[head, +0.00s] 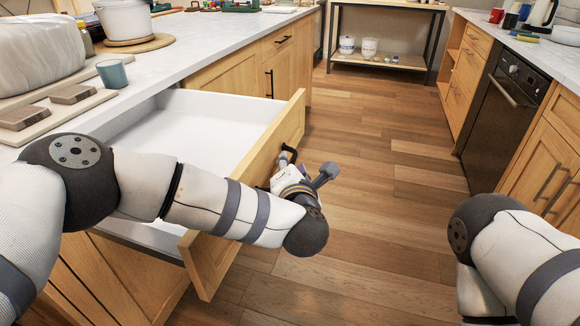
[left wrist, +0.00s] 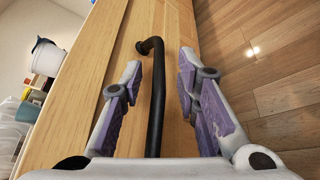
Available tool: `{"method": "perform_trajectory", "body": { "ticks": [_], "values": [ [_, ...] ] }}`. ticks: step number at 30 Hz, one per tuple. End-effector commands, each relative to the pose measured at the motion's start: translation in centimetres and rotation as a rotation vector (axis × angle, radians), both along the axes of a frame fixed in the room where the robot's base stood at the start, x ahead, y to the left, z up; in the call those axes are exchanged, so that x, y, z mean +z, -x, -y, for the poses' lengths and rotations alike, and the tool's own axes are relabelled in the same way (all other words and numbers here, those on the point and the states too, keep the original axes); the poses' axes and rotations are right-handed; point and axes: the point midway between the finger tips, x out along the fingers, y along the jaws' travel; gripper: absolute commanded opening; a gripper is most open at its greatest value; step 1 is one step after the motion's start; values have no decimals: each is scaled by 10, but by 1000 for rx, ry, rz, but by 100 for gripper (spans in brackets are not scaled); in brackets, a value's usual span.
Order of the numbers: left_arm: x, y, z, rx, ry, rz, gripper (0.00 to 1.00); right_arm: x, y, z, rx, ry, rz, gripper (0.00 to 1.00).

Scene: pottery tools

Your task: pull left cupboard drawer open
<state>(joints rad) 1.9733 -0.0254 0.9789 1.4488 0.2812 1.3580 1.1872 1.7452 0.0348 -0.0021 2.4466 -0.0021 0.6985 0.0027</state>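The left cupboard drawer (head: 195,125) stands pulled far out in the head view, its white inside empty where visible. Its wooden front (head: 210,265) also fills much of the left wrist view (left wrist: 75,110). The black bar handle (head: 289,152) is partly hidden by my left gripper (head: 287,172) in the head view. In the left wrist view the handle (left wrist: 156,100) runs between the two purple-padded fingers of my left gripper (left wrist: 159,62). The fingers are apart, with a gap on each side of the handle. My right gripper is out of view.
The counter (head: 200,50) above the drawer holds a blue cup (head: 112,73) and boards with brown blocks (head: 73,94). My right arm is at lower right. The wooden floor (head: 350,200) is clear. A dark dishwasher (head: 505,110) stands across the aisle.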

Motion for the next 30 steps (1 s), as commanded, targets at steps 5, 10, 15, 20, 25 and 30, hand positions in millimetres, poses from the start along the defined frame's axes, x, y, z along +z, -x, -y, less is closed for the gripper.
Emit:
{"method": "perform_trajectory", "body": {
  "ticks": [5, 10, 15, 20, 25, 30],
  "values": [
    [1, 1, 0, -1, 0, 1, 29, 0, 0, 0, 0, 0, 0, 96],
    [9, 32, 3, -6, 0, -1, 29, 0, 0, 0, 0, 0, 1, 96],
    [20, 78, 5, -5, 0, -1, 29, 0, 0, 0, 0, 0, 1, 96],
    [27, 107, 6, -3, 1, 0, 29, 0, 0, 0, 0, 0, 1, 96],
    [29, 117, 6, -1, 0, 1, 29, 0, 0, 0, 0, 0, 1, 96],
    [29, 117, 6, 0, 0, 0, 29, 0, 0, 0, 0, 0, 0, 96]
  ]
}}
